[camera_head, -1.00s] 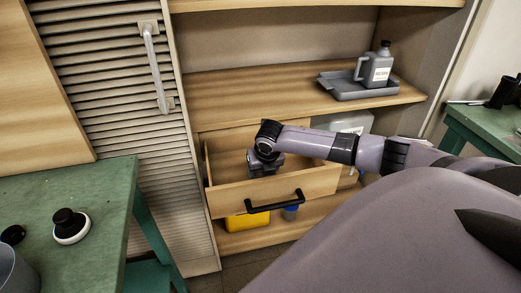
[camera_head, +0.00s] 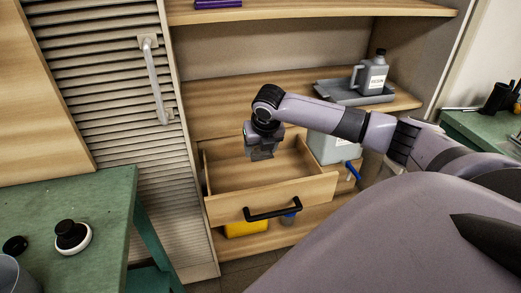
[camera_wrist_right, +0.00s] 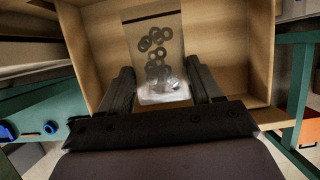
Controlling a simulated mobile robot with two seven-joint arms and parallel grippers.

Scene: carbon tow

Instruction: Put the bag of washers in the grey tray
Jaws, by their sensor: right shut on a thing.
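The bag of washers (camera_wrist_right: 158,48) is a clear bag with several dark rings in it, seen in the right wrist view. My right gripper (camera_wrist_right: 160,78) is shut on its bunched near end. In the head view my right gripper (camera_head: 262,153) is over the open wooden drawer (camera_head: 285,200); the bag is mostly hidden or too small to make out there. The grey tray (camera_head: 330,92) lies on the shelf above, to the right, with a grey jug (camera_head: 376,77) standing on it. My left gripper is not in view.
The drawer front has a black handle (camera_head: 273,213). A pale container (camera_head: 333,148) stands right of the drawer, by a blue-handled item (camera_head: 353,172). The shelf (camera_head: 225,100) left of the tray is clear. A green table (camera_head: 100,190) stands at left.

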